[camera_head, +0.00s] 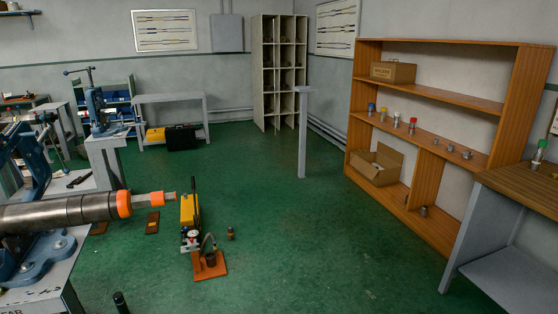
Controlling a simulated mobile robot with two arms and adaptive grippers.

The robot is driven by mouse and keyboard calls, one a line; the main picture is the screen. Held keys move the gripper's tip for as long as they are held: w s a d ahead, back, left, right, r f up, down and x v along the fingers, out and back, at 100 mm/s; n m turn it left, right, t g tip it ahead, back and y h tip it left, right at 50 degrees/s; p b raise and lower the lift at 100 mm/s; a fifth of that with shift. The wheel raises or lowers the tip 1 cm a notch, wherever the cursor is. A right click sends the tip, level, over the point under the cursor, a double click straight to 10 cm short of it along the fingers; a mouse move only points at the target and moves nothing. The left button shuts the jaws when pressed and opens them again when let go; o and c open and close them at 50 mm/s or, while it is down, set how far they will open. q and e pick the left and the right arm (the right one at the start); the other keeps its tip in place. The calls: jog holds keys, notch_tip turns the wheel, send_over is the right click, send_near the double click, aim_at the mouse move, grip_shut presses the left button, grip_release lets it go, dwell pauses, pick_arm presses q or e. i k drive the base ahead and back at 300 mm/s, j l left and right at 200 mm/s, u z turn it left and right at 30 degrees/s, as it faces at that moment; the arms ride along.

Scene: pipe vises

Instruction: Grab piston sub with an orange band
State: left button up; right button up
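Several small metal parts stand on the middle shelf of the wooden shelving at the right. One has a blue top (371,109), one a yellowish top (383,114), and one a red or orange top (412,125). They are too small to tell which is the piston sub with an orange band. At the lower left, a large grey pipe (65,211) carries an orange band (124,203) and a stepped orange and metal end (157,198). Neither of my grippers is in view.
A wooden workbench (530,188) stands at the right edge with a green-topped part (541,150) on it. A yellow pump unit (190,215) and a grey post (302,135) stand on the floor. The green floor (320,235) in the middle is clear.

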aim_at(230, 231)
jog(key=i+u, duration=0.2)
jog(key=i, duration=2.25)
